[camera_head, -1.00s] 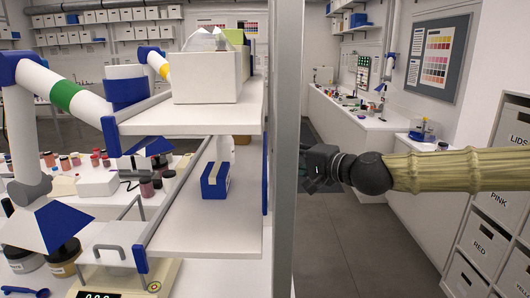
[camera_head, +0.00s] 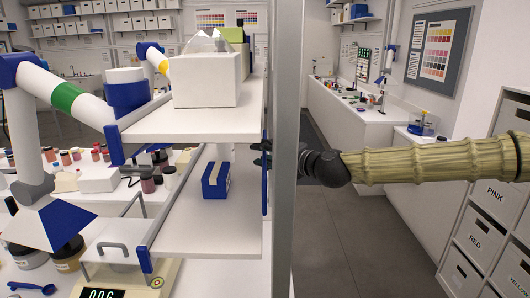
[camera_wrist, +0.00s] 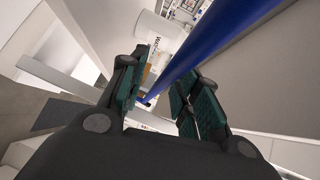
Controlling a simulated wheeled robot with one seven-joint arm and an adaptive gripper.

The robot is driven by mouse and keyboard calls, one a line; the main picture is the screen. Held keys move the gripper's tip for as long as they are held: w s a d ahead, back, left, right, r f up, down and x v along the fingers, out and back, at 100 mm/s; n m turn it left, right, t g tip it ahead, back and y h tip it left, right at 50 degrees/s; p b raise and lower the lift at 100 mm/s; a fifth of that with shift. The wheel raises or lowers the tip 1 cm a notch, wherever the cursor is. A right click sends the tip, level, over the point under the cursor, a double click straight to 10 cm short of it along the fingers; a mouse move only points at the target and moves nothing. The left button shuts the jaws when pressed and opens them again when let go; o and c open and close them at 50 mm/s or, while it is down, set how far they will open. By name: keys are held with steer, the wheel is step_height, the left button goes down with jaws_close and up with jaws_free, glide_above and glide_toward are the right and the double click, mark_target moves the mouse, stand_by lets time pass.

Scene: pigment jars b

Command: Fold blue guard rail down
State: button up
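The blue guard rail (camera_head: 265,190) shows in the head view as a thin blue strip along the right end of the lower white shelf (camera_head: 205,232). In the wrist view the blue rail (camera_wrist: 210,48) is a long bar running diagonally from the top right down to between my fingers. My gripper (camera_head: 262,155) is at the shelf's right end, partly hidden by the grey post. The wrist view shows my gripper (camera_wrist: 166,72) open, one dark green-padded finger on each side of the bar. I cannot tell whether either finger touches it.
The grey upright post (camera_head: 287,150) stands between my arm and the shelves. A blue and white block (camera_head: 215,180) lies on the lower shelf. A white box (camera_head: 205,82) stands on the upper shelf. The grey floor (camera_head: 345,225) right of the post is clear.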

jaws_close()
